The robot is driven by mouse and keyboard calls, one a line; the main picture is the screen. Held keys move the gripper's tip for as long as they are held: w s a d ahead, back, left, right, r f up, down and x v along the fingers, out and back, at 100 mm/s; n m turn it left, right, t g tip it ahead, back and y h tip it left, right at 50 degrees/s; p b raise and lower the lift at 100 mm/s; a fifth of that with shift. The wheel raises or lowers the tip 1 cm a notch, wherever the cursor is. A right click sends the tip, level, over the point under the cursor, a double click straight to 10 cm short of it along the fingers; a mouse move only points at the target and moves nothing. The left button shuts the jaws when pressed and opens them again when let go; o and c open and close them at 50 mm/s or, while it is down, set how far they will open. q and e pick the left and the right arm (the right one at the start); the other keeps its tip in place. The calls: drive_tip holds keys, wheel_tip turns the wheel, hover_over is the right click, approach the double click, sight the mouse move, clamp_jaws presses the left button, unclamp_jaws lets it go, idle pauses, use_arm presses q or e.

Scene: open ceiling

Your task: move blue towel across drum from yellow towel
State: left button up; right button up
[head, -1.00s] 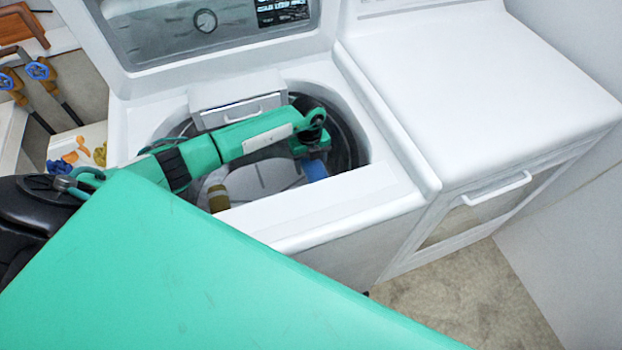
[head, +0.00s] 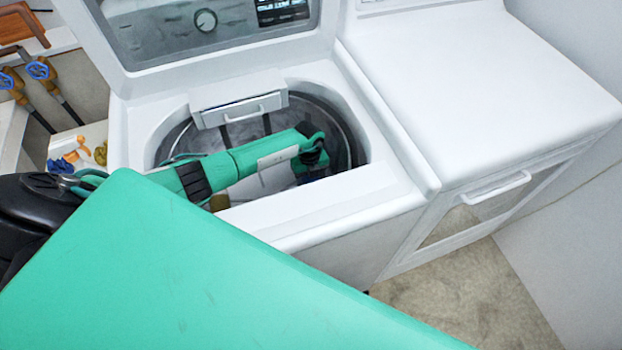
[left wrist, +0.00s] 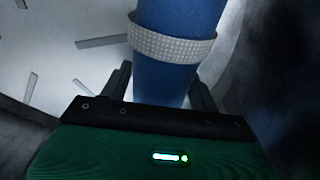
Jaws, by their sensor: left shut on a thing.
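The blue towel (left wrist: 178,30) is a rolled cylinder with a pale grey band around it, large in the left wrist view. My left gripper (left wrist: 162,85) is shut on it, one dark finger on each side. In the head view, my left arm reaches into the open washer's drum (head: 345,130), and my arm and the front rim mostly hide the gripper and the blue towel. A small part of the yellow towel (head: 219,202) shows low at the left of the drum, under my arm; the rest is hidden. My right gripper is not in view.
The washer's white front rim (head: 320,200) and raised lid (head: 110,50) bound the opening. A closed white machine (head: 480,90) stands to the right.

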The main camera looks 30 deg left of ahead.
use_arm(q)
drive_tip(key=shift+f, duration=0.15)
drive_tip(key=o, duration=1.3)
drive_tip(key=shift+c, duration=0.2)
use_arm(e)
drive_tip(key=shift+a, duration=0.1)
use_arm(q)
drive_tip(key=shift+r, duration=0.3)
drive_tip(key=shift+w+r, duration=0.1)
drive_tip(key=shift+r, duration=0.25)
drive_tip(key=r, duration=0.6)
drive_tip(key=a+r+b, duration=0.1)
drive_tip(key=r, duration=0.3)
drive_tip(key=shift+w+r, duration=0.1)
drive_tip(key=shift+w, duration=0.3)
drive_tip(key=shift+r, duration=0.4)
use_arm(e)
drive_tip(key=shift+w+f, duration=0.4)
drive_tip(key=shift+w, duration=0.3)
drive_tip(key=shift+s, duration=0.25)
